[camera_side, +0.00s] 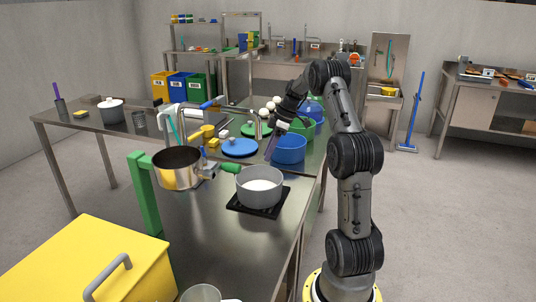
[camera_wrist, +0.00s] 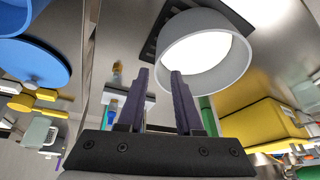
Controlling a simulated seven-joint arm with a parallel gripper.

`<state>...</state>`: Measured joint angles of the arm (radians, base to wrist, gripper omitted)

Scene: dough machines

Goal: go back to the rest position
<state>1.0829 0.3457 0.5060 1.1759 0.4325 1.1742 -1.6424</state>
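My gripper (camera_side: 270,154) hangs in the air beside the blue bowl (camera_side: 289,149), pointing down. In the wrist view my gripper (camera_wrist: 159,71) has its two dark fingers apart, with nothing between them. The grey pot (camera_side: 260,198) with white contents stands on a black grid (camera_side: 238,208) on the steel table. In the wrist view the pot (camera_wrist: 240,78) lies just beyond the fingertips in the picture. My arm is bent over the table's right edge.
A metal pan (camera_side: 178,165) sits by a green post (camera_side: 146,199). A yellow box (camera_side: 70,275) is at front left. A blue plate (camera_side: 240,148), green bowl (camera_side: 303,127) and several white dough balls are farther back.

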